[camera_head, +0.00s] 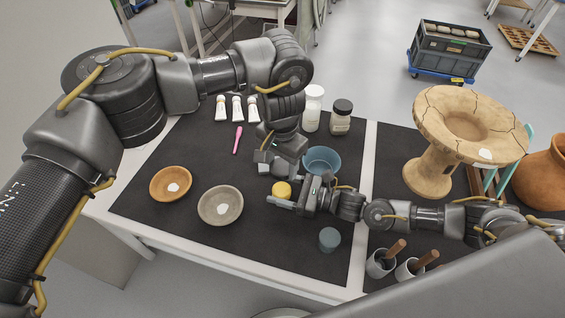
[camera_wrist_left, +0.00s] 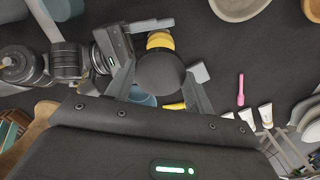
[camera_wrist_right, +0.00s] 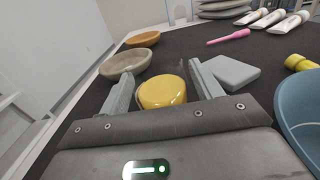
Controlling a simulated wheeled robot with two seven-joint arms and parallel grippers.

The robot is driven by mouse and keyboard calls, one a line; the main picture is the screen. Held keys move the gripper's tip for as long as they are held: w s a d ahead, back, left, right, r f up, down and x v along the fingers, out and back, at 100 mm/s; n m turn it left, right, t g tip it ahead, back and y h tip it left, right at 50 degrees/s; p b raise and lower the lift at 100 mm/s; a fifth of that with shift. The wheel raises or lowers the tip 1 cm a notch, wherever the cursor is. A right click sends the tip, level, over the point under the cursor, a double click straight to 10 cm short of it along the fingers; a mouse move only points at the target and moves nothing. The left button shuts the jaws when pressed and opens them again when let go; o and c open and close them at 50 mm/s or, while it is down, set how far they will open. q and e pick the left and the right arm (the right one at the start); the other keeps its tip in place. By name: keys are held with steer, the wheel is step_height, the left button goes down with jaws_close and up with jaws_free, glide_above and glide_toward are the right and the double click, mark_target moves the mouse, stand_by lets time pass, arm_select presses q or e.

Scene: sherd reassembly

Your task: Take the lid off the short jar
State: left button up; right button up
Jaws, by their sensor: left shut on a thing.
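Two jars stand at the back of the mat: a taller white jar (camera_head: 314,108) and a shorter, pale-labelled jar (camera_head: 340,124) with a dark top. I cannot tell whether that top is a lid. My left gripper (camera_head: 272,160) is over the middle of the mat, left of the jars, shut on a dark round thing (camera_wrist_left: 160,73). In the head view this thing is hidden; I cannot tell if it is a lid. My right gripper (camera_head: 277,197) is open, its fingers either side of a round yellow thing (camera_wrist_right: 163,92), which also shows in the head view (camera_head: 281,189).
A blue bowl (camera_head: 322,161) stands close to both grippers. A grey block (camera_wrist_right: 233,72) lies beside the yellow thing. An orange bowl (camera_head: 170,183) and a grey bowl (camera_head: 220,205) stand left, a teal cup (camera_head: 329,239) in front. Tubes (camera_head: 237,108) lie at the back.

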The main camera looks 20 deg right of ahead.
mark_target(281, 167)
steer(key=shift+o, duration=0.7)
arm_select(q)
steer(key=shift+f, duration=0.15)
arm_select(e)
steer(key=shift+s+d, duration=0.15)
steer(key=shift+d, duration=0.1)
arm_select(q)
step_height(281, 167, down, 3)
steer(key=b, duration=0.3)
steer(key=shift+r, duration=0.2)
arm_select(e)
steer(key=v, duration=1)
steer(key=shift+d+f, duration=0.15)
arm_select(q)
steer(key=shift+f, duration=0.1)
arm_select(e)
steer(key=shift+s+d, duration=0.35)
steer(key=shift+d, duration=0.15)
steer(key=shift+r, duration=0.25)
